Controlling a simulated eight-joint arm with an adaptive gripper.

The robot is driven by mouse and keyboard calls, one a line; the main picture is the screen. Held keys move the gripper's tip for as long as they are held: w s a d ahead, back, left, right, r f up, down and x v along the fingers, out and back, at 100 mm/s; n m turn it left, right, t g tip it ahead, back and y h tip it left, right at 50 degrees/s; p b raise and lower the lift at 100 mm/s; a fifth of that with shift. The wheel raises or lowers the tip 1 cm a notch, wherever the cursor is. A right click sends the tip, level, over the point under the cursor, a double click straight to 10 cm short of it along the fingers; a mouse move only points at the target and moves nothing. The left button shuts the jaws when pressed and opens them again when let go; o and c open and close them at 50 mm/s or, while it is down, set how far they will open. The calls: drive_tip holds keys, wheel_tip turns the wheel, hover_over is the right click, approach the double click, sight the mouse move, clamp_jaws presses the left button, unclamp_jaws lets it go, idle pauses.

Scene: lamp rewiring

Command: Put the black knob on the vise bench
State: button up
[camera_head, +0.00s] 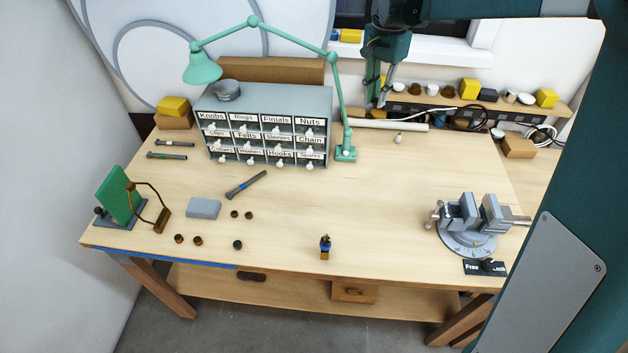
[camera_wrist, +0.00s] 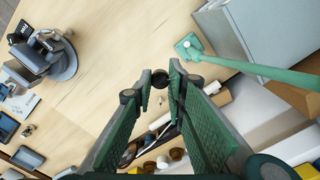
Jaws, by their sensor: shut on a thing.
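My gripper (camera_wrist: 160,84) is shut on a small dark round piece, which looks like the black knob (camera_wrist: 160,76), held between the fingertips in the wrist view. In the head view my gripper (camera_head: 376,106) hangs at the back of the wooden bench (camera_head: 390,190), in front of the rear shelf; the knob cannot be made out there. The grey vise (camera_head: 470,222) stands on its round base at the bench's right side. It also shows at the upper left of the wrist view (camera_wrist: 42,55).
A teal lamp (camera_head: 345,152) and labelled drawer cabinet (camera_head: 265,125) stand left of my gripper. Several small dark knobs (camera_head: 238,244) lie at the front left. A small upright blue-and-tan piece (camera_head: 325,248) stands near the front edge. The bench between lamp and vise is mostly clear.

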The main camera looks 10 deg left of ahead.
drive_tip(key=s+a+n+p, duration=0.1)
drive_tip(key=s+a+n, duration=0.1)
drive_tip(key=s+a, duration=0.8)
drive_tip(key=s+a+n, duration=0.2)
drive_tip(key=s+a, duration=0.4)
drive_tip(key=a, duration=0.8)
drive_tip(key=s+a+n+p, duration=0.1)
drive_tip(key=s+a+n, duration=0.1)
drive_tip(key=s+a, duration=0.8)
drive_tip(key=s+a+n, duration=0.2)
drive_tip(key=s+a, duration=0.8)
drive_tip(key=a, duration=0.1)
wheel_tip(320, 180, down, 18)
drive_tip(key=shift+s+f, duration=0.2)
drive_tip(key=shift+s, duration=0.1)
drive_tip(key=shift+d+f, duration=0.1)
drive_tip(key=shift+f+p, duration=0.4)
drive_tip(key=shift+f, duration=2.4)
